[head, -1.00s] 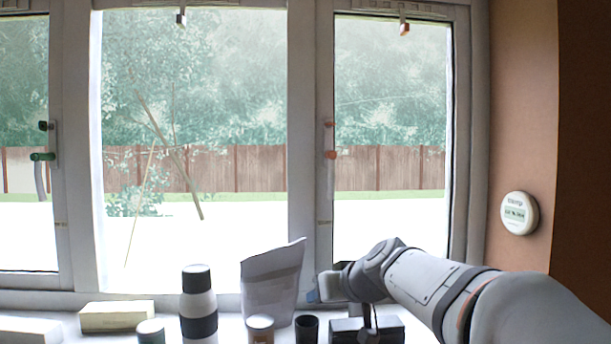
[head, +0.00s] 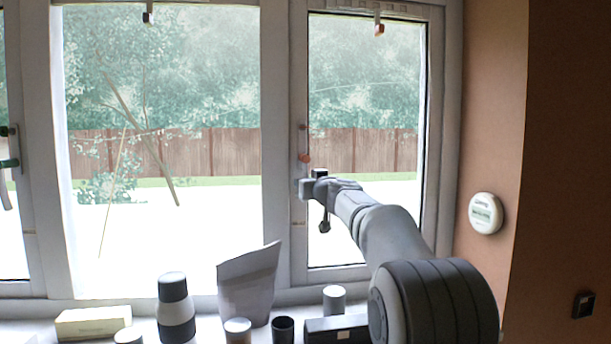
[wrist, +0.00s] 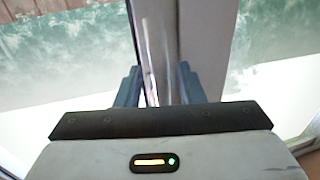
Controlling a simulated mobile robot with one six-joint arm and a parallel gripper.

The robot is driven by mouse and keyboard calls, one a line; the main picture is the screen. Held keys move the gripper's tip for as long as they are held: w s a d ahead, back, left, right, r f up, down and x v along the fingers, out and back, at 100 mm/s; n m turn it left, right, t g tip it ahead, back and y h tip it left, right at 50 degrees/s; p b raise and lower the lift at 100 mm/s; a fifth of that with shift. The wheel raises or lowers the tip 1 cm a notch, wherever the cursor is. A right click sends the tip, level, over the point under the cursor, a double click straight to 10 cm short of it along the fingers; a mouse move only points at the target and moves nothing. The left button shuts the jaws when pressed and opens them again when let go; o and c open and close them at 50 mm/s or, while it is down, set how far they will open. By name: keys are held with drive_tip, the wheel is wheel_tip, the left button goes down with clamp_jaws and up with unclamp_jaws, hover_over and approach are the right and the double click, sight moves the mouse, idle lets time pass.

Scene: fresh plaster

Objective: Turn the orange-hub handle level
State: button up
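My gripper (head: 304,187) is just below the hub, close to the stile. In the wrist view my gripper (wrist: 160,80) has its two blue-grey fingers apart, pointing at the pale window frame (wrist: 206,45). A thin pale strip shows between the fingers; whether it is the lever cannot be told.
A green-hub handle (head: 8,163) is at far left. A round wall device (head: 485,213) hangs right.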

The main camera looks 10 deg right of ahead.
drive_tip(key=shift+w+a, duration=0.2)
drive_tip(key=shift+w, duration=0.6)
clamp_jaws()
